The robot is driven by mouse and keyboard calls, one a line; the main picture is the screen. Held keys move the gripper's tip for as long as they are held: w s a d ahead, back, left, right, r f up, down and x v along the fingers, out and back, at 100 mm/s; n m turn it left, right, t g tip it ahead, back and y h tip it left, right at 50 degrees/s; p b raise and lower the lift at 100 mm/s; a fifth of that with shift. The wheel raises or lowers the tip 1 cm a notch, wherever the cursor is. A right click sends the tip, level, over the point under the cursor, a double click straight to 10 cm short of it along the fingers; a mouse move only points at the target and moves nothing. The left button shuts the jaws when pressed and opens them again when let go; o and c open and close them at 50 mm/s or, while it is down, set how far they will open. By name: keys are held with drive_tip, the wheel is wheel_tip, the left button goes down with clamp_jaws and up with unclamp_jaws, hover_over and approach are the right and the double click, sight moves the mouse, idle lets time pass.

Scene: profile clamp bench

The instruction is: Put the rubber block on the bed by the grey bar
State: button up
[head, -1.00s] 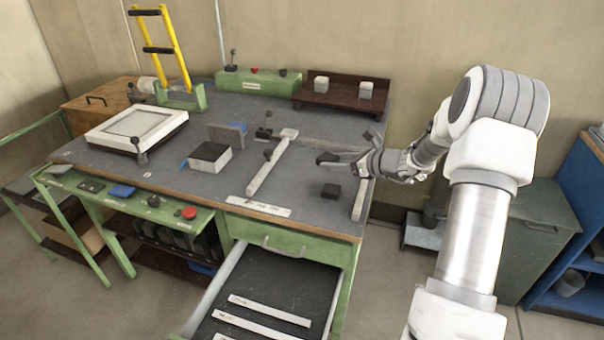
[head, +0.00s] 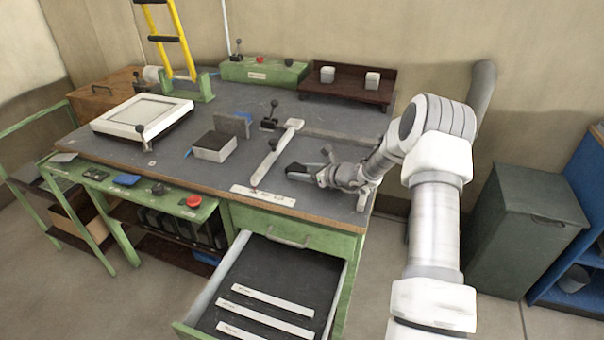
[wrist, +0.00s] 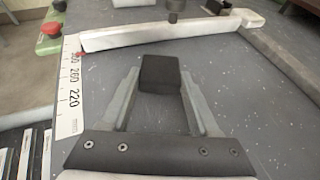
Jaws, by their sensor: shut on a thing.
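The rubber block (wrist: 160,72) is a small black block held between the two fingertips of my gripper (wrist: 160,88). In the head view my gripper (head: 312,173) is low over the right part of the grey bed (head: 325,150), with the dark block (head: 296,170) at its tips. I cannot tell whether the block touches the bed. The pale grey bar (head: 272,156) lies slantwise to the left of my gripper. In the wrist view the bar (wrist: 165,34) crosses beyond the block, with a gap of bed between them.
A printed scale strip (head: 262,195) lies at the front edge, above an open drawer (head: 270,285). Another bar (wrist: 285,62) runs along the right. Bed around the block is clear.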

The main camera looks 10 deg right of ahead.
drive_tip(key=shift+f, duration=0.25)
drive_tip(key=shift+f, duration=0.1)
drive_tip(key=shift+f, duration=0.15)
drive_tip(key=o, duration=1.4)
drive_tip(key=shift+r, duration=0.35)
drive_tip(key=v, duration=1.2)
drive_tip(key=shift+f, duration=0.15)
